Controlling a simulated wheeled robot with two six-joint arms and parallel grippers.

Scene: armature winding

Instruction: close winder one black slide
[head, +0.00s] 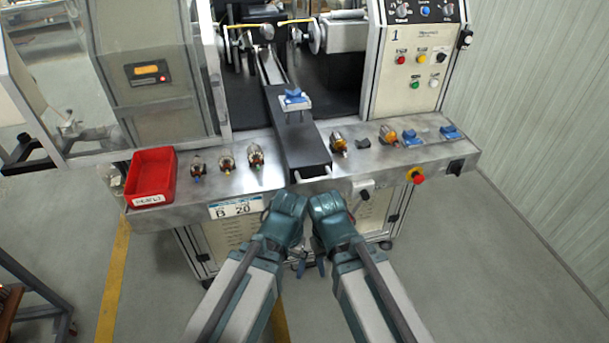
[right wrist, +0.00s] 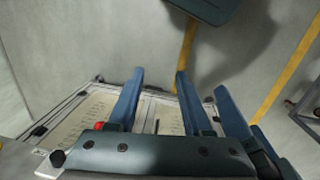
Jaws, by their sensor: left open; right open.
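The black slide (head: 300,148) of winder one lies front to back in the middle of the metal worktop, its front end reaching the worktop's front edge. A blue holder (head: 293,98) sits on it further back. My left gripper (head: 286,206) and right gripper (head: 328,208) are side by side in front of the slide's front end, apart from it and pointing down. Both are open and empty. Their fingers are mostly hidden behind the wrists in the head view. In the right wrist view my right gripper's open blue fingers (right wrist: 158,88) point over the cabinet front and floor.
A red bin (head: 151,177) stands at the worktop's left. Several armatures (head: 226,161) stand left and right of the slide. Blue blocks (head: 411,138) lie at the right. A red emergency button (head: 417,177) and a dark handle (head: 365,194) are on the front edge.

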